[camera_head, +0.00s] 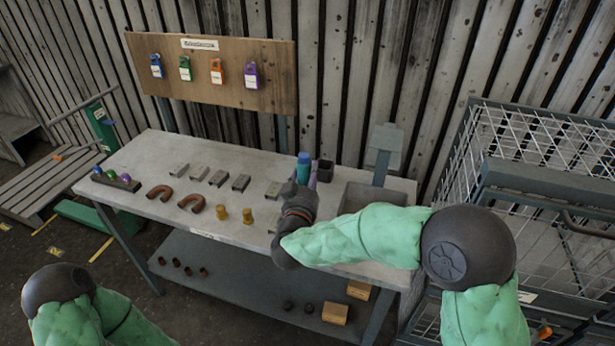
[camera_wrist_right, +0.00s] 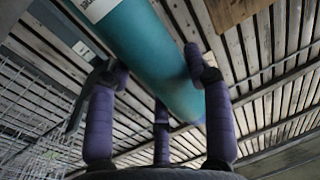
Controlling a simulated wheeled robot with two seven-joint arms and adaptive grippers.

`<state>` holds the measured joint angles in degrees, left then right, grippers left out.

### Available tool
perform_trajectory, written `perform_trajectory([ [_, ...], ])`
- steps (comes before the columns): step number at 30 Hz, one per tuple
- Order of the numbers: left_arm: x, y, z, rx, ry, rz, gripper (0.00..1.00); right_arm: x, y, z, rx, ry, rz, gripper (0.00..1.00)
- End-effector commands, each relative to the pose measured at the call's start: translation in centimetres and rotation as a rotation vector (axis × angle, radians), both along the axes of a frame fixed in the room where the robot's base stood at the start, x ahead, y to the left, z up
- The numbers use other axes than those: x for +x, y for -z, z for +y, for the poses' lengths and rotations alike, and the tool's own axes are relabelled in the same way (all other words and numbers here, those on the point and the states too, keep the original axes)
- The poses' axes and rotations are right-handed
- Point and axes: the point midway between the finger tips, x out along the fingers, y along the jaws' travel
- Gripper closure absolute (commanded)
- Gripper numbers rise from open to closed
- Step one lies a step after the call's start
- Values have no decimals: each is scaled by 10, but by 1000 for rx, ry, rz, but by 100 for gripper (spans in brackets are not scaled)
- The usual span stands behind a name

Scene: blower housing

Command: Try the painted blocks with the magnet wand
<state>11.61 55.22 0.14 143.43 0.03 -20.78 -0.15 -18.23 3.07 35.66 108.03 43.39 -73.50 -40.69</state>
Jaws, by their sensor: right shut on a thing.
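My right gripper (camera_head: 304,178) is over the right part of the bench, its purple fingers around a teal cylinder (camera_head: 304,161). In the right wrist view the teal cylinder (camera_wrist_right: 165,55) lies large and slanted between the fingers (camera_wrist_right: 160,110), with a white label at its upper end. I cannot tell whether it is the magnet wand. Several flat grey blocks (camera_head: 218,177) lie on the bench left of the gripper; another block (camera_head: 273,189) is close to it and partly hidden by the arm. Of my left arm only an upper part shows, its gripper out of view.
A grey tray (camera_head: 370,197) and dark cup (camera_head: 325,170) stand right. Padlocks (camera_head: 216,72) hang on the board. A wire cage (camera_head: 540,150) stands far right.

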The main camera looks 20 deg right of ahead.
Motion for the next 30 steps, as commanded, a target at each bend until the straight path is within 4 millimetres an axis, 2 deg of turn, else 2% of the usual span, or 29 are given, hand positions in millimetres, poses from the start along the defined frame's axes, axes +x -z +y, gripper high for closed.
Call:
perform_trajectory([
  [30,0,4,0,0,0,0,60,0,6,0,0,0,-2,100],
])
